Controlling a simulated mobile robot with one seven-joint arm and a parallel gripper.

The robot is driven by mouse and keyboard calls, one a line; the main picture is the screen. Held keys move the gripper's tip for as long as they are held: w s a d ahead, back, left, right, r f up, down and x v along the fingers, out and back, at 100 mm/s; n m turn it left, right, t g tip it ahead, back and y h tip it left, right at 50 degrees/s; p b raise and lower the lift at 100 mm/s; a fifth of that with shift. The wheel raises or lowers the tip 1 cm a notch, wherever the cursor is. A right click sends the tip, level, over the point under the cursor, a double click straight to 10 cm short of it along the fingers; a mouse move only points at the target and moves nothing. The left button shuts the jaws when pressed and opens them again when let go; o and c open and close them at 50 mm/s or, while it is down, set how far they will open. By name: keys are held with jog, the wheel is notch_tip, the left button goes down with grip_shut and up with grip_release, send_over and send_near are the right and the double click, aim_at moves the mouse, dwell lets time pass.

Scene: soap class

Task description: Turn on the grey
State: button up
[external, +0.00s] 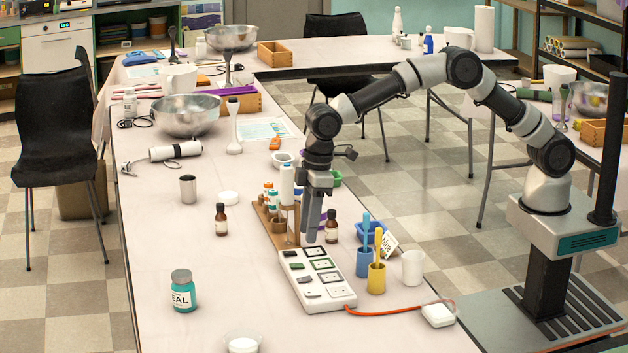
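A white power strip (318,303) lies on the near table, with a column of small rocker switches on its left and a row of sockets beside them. One switch looks green (296,266). My gripper (311,241) points straight down over the far end of the strip. Its fingers look close together as one dark shape, and their opening cannot be made out. Whether the tips touch the strip is unclear.
A wooden rack (274,232) with bottles stands close left of my gripper, a brown bottle (331,227) close right. Blue (363,262) and yellow (376,279) cups and a white mug (412,267) stand right of the strip. An orange cord (385,313) runs right.

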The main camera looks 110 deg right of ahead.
jog(key=r, duration=0.6)
jog(key=shift+s+p, duration=0.3)
jog(key=shift+s, duration=0.1)
jog(key=s+a+r+t, duration=0.2)
jog(key=s+r, duration=1.4)
jog(key=s, duration=0.3)
jog(key=s+a+f+t, duration=0.1)
jog(key=s+f, duration=0.1)
jog(key=s, duration=0.8)
jog(key=s+f+t, duration=0.1)
jog(key=s+f, duration=0.1)
jog(key=s, duration=0.9)
notch_tip(320, 180, up, 15)
jog(key=p, duration=1.4)
jog(key=shift+w+p, duration=0.35)
jog(key=shift+w, duration=0.05)
jog(key=shift+f, duration=0.1)
